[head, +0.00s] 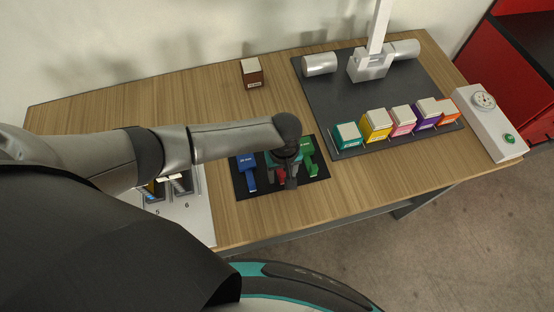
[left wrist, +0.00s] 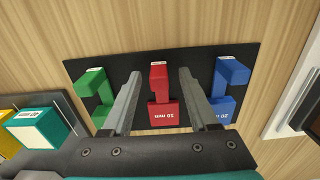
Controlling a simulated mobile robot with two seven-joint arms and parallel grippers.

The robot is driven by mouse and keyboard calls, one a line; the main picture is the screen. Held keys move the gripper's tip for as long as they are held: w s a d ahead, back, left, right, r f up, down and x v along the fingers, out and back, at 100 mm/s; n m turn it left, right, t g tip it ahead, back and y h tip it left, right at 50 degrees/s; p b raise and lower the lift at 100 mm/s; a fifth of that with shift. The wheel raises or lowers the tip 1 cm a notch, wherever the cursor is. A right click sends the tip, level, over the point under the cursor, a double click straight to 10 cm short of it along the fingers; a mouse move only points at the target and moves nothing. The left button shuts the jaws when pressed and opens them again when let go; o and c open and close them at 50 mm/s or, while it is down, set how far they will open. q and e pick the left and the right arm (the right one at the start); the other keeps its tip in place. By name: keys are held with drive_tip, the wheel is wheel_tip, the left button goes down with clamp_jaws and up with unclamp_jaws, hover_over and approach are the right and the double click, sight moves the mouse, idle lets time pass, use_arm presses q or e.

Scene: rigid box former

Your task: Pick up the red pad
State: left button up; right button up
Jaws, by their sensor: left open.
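The red pad (left wrist: 161,90) lies on a black mat (left wrist: 198,58) between a green pad (left wrist: 95,90) and a blue pad (left wrist: 229,85) in the left wrist view. My left gripper (left wrist: 158,75) is open, with one finger on each side of the red pad and gaps showing on both sides. I cannot tell how high the fingertips are above the mat. In the head view my left gripper (head: 287,180) hangs over the mat (head: 314,184) and hides most of the red pad (head: 280,175). My right gripper is out of view.
The blue pad (head: 247,172) and green pad (head: 309,155) flank the gripper closely. A dark board (head: 315,90) with several coloured boxes and a metal fixture stands at right. A brown box (head: 252,73) stands behind. Bare table lies around the mat.

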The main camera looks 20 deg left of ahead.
use_arm(q)
drive_tip(key=shift+f, duration=0.1)
clamp_jaws()
idle(0.4)
